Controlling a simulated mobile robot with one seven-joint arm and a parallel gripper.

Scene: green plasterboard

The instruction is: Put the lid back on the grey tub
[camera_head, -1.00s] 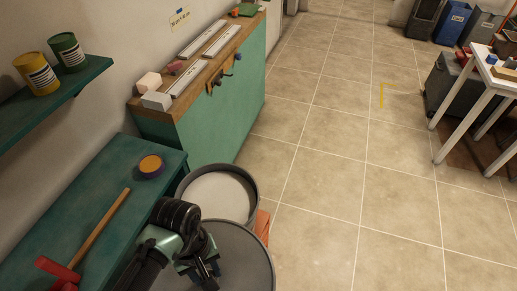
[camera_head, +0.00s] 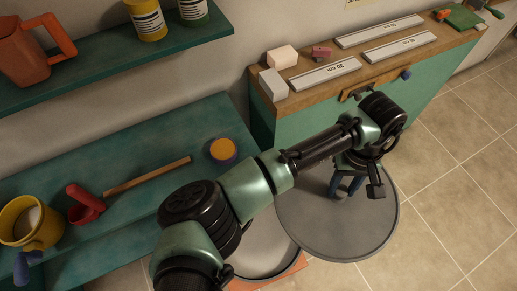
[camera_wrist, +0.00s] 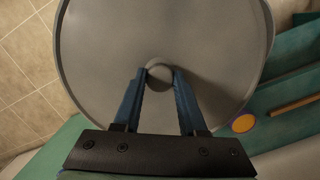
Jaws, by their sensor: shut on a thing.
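The lid (camera_head: 335,235) is a wide grey disc with a raised rim. My gripper (camera_head: 346,188) is shut on the lid's round knob (camera_wrist: 159,72), with a blue finger on each side in the wrist view. The lid looks about level. The grey tub (camera_head: 264,250) stands open at the lower middle of the head view, with pale contents showing. My arm crosses over it and hides part of its rim. The lid lies to the right of the tub's opening in the picture and overlaps its right edge. The gap in height between them cannot be told.
A green cabinet (camera_head: 425,100) with a wooden top stands behind the lid. Tiled floor (camera_head: 455,215) is clear at right.

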